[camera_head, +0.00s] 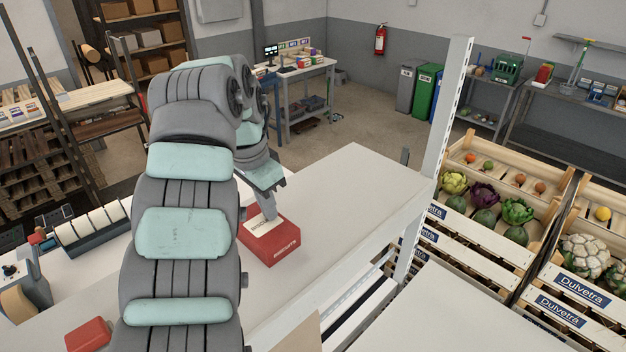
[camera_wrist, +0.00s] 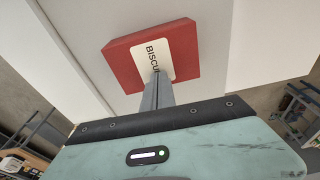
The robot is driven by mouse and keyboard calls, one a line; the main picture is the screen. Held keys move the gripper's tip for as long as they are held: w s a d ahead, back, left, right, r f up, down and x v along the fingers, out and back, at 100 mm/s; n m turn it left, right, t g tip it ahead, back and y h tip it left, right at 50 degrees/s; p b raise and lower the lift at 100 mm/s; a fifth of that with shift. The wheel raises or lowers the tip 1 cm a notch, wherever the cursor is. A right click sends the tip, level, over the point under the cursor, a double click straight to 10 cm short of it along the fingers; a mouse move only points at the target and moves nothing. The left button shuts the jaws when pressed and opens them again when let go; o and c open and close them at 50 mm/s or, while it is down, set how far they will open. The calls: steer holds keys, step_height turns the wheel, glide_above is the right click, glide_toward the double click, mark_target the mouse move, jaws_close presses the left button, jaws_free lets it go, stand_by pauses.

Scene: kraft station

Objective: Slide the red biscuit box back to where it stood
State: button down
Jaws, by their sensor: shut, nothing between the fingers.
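The red biscuit box (camera_head: 271,240) lies flat on the white table under my gripper in the head view. It has a pale label on top and lettering on its front side. In the wrist view the box (camera_wrist: 122,64) shows with its label reading "BISCU", the rest hidden behind the fingers. My gripper (camera_head: 269,215) is shut with nothing between the fingers. Its closed fingertips (camera_wrist: 156,76) are at the label on top of the box; I cannot tell whether they touch it. A second, smaller red object (camera_head: 88,335) sits at the lower left.
The white table (camera_head: 350,180) is clear to the right and behind the box. A white upright post (camera_head: 440,130) stands at its right edge. Crates of vegetables (camera_head: 500,205) stand beyond it. A rack of white rolls (camera_head: 95,225) is at the left.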

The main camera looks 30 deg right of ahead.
steer(key=shift+s+a+r+p, duration=0.1)
steer(key=shift+s+r+p, duration=0.15)
steer(key=shift+p, duration=0.25)
steer(key=shift+w+a+r, duration=0.1)
steer(key=shift+w+a, duration=0.05)
steer(key=shift+a, duration=0.4)
steer(key=a, duration=0.3)
steer(key=s+a+p, duration=0.1)
steer(key=a, duration=0.3)
steer(key=a+p, duration=0.1)
steer(key=a, duration=0.2)
steer(key=shift+s+a+r, duration=0.1)
steer(key=shift+s+a, duration=0.25)
steer(key=shift+s, duration=0.05)
